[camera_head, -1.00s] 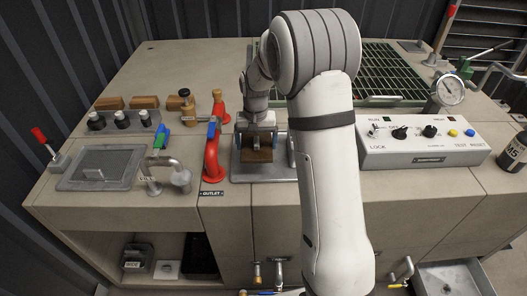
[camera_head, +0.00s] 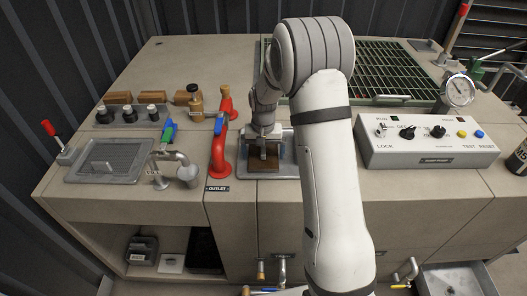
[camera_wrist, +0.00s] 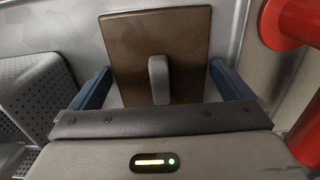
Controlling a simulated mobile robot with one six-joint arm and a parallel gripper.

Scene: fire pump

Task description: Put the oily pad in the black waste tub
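The oily pad looks to be the brown square plate (camera_wrist: 135,45) with a grey upright tab in its middle. In the head view the brown pad (camera_head: 264,165) lies on a metal tray beside the red outlet pipe. My gripper (camera_wrist: 163,88) is open above it, its blue fingers apart on either side of the tab; whether they touch the pad I cannot tell. In the head view my gripper (camera_head: 263,148) points down and partly hides the pad. A black tub (camera_head: 205,250) stands in the open shelf below the bench, its inside too dark to see.
A red curved pipe (camera_head: 217,155) stands close left of my gripper. A dark labelled box (camera_head: 142,249) and a white item (camera_head: 171,263) are left of the tub in the shelf. A control box (camera_head: 428,144) stands on the right.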

